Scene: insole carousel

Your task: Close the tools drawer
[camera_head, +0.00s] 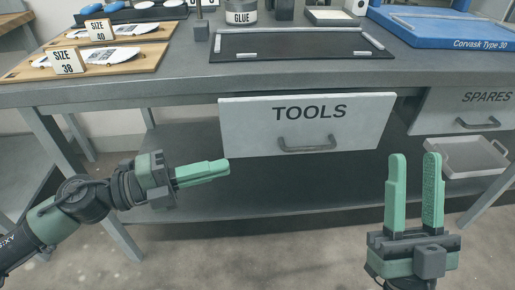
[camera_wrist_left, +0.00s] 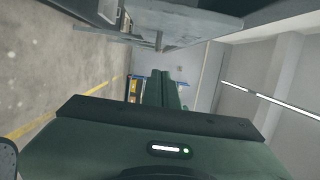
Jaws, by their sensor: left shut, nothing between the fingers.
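The tools drawer (camera_head: 250,133) has a pale grey front with the word TOOLS and a dark bar handle (camera_head: 307,147). It hangs under the workbench top, and its front looks forward of the SPARES drawer front; how far it is out is hard to tell. My left gripper (camera_head: 226,167) is shut and empty, just below the drawer front's lower left corner, pointing right. Its green fingers also show in the left wrist view (camera_wrist_left: 162,90), with a grey panel above them. My right gripper (camera_head: 414,160) is open and empty, pointing up, at the lower right.
The SPARES drawer (camera_head: 468,118) is to the right, with a grey bin (camera_head: 464,157) below it. The workbench top (camera_head: 180,71) holds trays, a black mat (camera_head: 290,47), a glue pot (camera_head: 241,12) and a blue machine (camera_head: 440,26). A lower shelf (camera_head: 300,193) spans beneath.

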